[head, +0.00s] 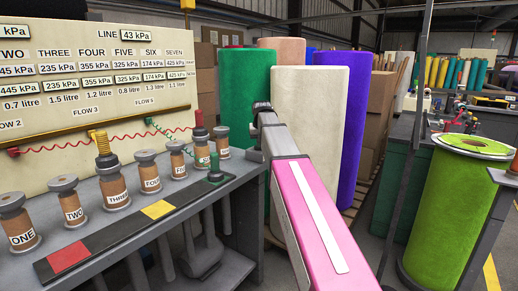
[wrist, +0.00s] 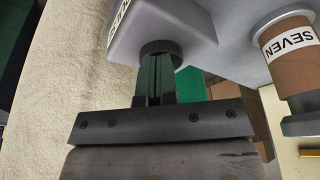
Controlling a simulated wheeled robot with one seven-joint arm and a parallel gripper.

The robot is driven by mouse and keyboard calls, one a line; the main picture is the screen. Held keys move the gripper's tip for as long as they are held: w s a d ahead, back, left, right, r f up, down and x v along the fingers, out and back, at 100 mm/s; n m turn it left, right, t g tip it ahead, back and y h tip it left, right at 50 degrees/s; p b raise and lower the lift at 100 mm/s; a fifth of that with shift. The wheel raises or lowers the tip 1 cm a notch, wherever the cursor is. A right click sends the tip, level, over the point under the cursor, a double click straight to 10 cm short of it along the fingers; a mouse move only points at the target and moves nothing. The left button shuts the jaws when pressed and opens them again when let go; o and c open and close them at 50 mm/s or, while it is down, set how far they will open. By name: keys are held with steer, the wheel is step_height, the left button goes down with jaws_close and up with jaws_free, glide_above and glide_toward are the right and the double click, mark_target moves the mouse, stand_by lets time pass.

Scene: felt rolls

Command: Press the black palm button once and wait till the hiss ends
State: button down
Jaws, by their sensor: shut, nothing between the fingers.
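In the wrist view my gripper (wrist: 158,80) is shut and empty, its narrow dark fingers pointing up the picture. At their tips a dark round piece (wrist: 161,46), apparently the black palm button, sits on a grey housing (wrist: 190,22) with a partly cut-off label. The fingertips overlap it in the picture; I cannot tell whether they touch or press it. In the head view my pink arm hides the button, and the fingers do not show clearly. The board (head: 95,75) reads LINE 43 kPa.
Labelled spools, with ONE (head: 18,222) at the left, stand on the grey bench (head: 150,240). Spool SEVEN (wrist: 288,55) is close on the right in the wrist view. A cream felt roll (head: 312,120) stands behind my arm. A lime roll (head: 445,215) is at the right.

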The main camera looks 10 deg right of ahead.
steer(key=shift+r, duration=2.9)
steer(key=shift+r, duration=0.15)
